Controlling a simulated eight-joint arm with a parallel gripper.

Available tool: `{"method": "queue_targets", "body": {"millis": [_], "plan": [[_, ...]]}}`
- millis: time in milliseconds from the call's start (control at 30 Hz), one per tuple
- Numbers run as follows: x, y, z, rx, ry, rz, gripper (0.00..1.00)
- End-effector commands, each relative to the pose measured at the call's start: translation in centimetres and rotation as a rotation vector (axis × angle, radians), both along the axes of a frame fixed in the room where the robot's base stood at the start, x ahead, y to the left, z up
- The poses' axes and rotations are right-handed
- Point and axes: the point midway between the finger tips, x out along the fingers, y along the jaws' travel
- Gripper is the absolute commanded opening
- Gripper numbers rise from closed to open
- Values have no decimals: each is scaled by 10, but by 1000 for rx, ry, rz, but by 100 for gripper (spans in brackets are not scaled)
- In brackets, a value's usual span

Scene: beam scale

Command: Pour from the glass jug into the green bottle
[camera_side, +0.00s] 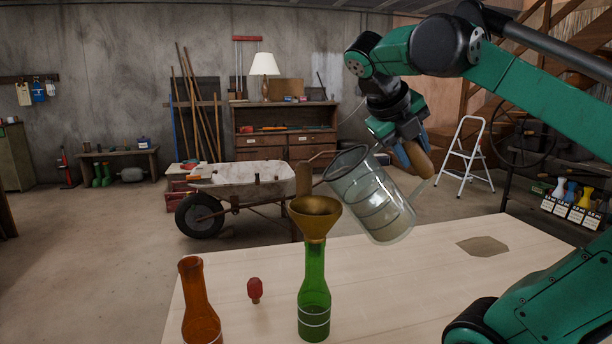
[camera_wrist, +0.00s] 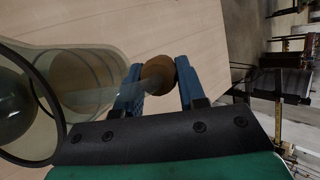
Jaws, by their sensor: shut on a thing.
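The glass jug (camera_side: 368,200) is in the air above the table, tilted with its dark-rimmed mouth toward the left, close to the brass funnel (camera_side: 315,218). A pale content shows low in the jug. The funnel sits in the neck of the green bottle (camera_side: 314,295), which stands upright with a white line near its base. My gripper (camera_side: 412,158) is shut on the jug's brown handle. In the wrist view the blue fingers of my gripper (camera_wrist: 160,88) are on either side of the handle (camera_wrist: 157,72), and the glass jug (camera_wrist: 85,75) extends left.
An orange bottle (camera_side: 198,305) stands left of the green bottle on the pale wooden table (camera_side: 410,290). A small red stopper-like object (camera_side: 254,290) stands between them. A grey-brown patch (camera_side: 482,246) lies at the table's right. The table's middle right is clear.

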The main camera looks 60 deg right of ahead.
Motion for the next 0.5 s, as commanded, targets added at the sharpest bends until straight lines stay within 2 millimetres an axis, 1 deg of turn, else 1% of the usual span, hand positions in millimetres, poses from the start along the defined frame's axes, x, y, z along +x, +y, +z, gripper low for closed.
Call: {"method": "queue_targets", "body": {"millis": [267, 500], "plan": [[0, 0, 2, -1, 1, -1, 0], [0, 0, 21, -1, 2, 0, 0]]}}
